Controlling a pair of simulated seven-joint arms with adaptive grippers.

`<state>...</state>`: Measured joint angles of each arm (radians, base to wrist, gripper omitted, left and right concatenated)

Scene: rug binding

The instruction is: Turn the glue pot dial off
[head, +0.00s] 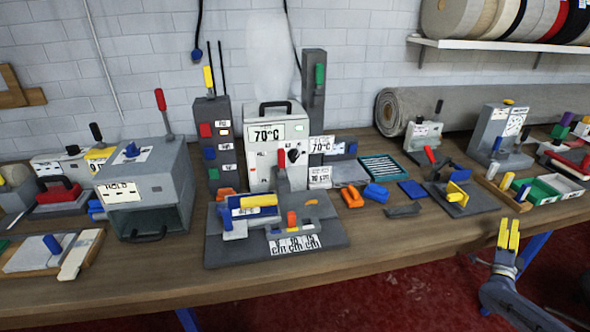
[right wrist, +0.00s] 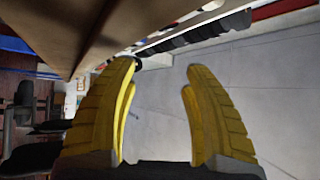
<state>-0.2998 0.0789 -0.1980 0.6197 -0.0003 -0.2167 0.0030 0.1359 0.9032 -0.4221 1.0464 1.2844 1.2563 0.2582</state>
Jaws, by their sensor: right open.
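A white box-shaped machine (head: 262,145) with a black top handle and a "70°C" label stands at the middle back of the bench in the head view. Pale steam rises above it, and I take it for the glue pot. A red-topped lever (head: 281,158) and a dark round knob (head: 293,155) show in front of its face; I cannot tell which part is the dial or where it is set. My right gripper (head: 508,234) is in front of the bench's front edge at right, far from the pot. Its yellow fingers (right wrist: 160,110) are apart and empty. My left gripper is out of view.
A grey jig (head: 325,232) with blue and yellow parts lies before the pot. Grey towers stand on both sides, the left one (head: 212,142) with coloured buttons. A grey oven-like box (head: 165,180) is further left. Small loose parts and trays crowd the right side.

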